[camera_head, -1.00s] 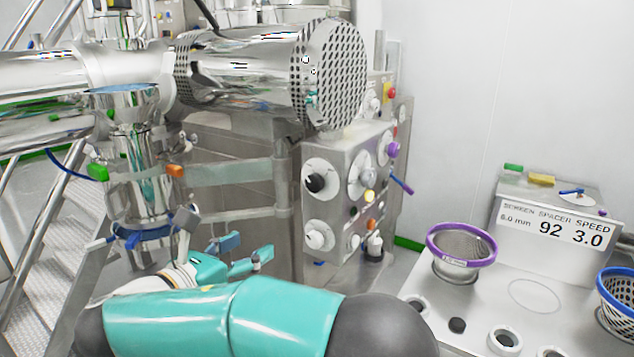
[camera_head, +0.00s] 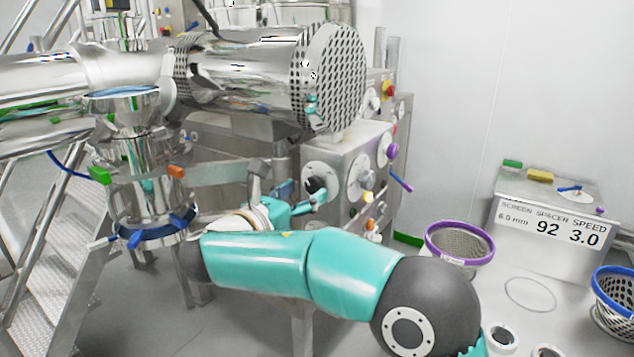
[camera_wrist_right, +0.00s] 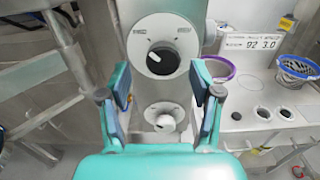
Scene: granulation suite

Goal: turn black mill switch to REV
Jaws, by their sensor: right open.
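The black mill switch (camera_head: 316,184) is a round black knob on a pale round dial plate, on the front of the steel control box. In the right wrist view the black switch (camera_wrist_right: 163,59) lies ahead, between and beyond the fingers. A light mark shows on its left part; the small labels on the plate are too blurred to read. My right gripper (camera_head: 306,201) is open and empty just in front of the box, close to the switch but apparently not around it. Its two fingers show in the right wrist view (camera_wrist_right: 160,92). My left gripper is not in view.
A white knob (camera_wrist_right: 165,121) sits below the switch. A larger dial (camera_head: 360,178) and a purple knob (camera_head: 392,151) are to its right. The perforated steel drum (camera_head: 336,76) hangs above. A bench at right carries a purple-rimmed sieve (camera_head: 459,231) and a display reading 92 and 3.0 (camera_head: 550,228).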

